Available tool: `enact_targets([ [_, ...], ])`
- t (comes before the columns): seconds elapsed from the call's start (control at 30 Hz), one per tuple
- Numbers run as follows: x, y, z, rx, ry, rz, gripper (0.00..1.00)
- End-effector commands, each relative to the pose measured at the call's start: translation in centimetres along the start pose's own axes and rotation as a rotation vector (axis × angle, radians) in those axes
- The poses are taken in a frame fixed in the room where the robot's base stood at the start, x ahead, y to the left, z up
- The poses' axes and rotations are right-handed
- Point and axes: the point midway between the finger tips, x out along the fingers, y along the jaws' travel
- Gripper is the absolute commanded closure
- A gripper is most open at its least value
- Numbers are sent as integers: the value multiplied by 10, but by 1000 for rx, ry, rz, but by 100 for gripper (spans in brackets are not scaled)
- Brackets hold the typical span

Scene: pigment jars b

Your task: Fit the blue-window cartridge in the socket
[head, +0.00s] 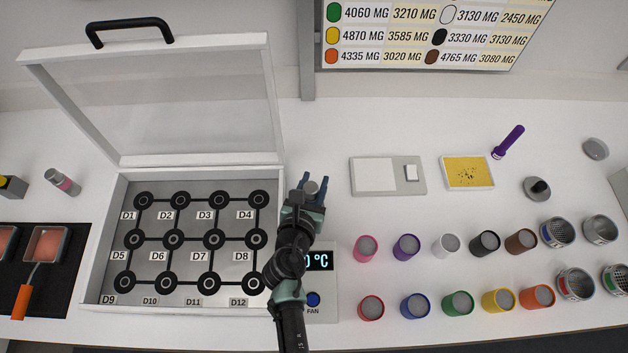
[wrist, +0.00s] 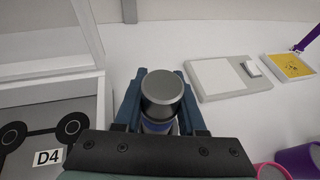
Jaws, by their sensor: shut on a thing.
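My gripper (head: 313,184) is shut on a cylinder with a smooth grey top, the blue-window cartridge (wrist: 162,96). In the wrist view it stands between my two blue fingers, with a blue band below its grey cap. In the head view, only its small grey top (head: 312,188) shows between the fingertips. My gripper is just right of the open glass-lidded box, over white counter. The cartridge's lower end is hidden, so I cannot tell whether it touches the counter. I cannot make out which thing is the socket.
The box (head: 95,265) holds ringed spots marked D1 to D12. A panel with a display and FAN button (head: 313,299) lies partly under my arm. Several colored jars (head: 458,304) and mesh-topped tins (head: 575,283) stand right. A grey-capped pink cylinder (head: 62,182) lies left.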

Motion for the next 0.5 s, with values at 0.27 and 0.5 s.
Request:
enact_targets([
  [0.27,3,0,-7,0,-1,0,100],
  [0.5,6,0,-13,-1,-1,0,100],
])
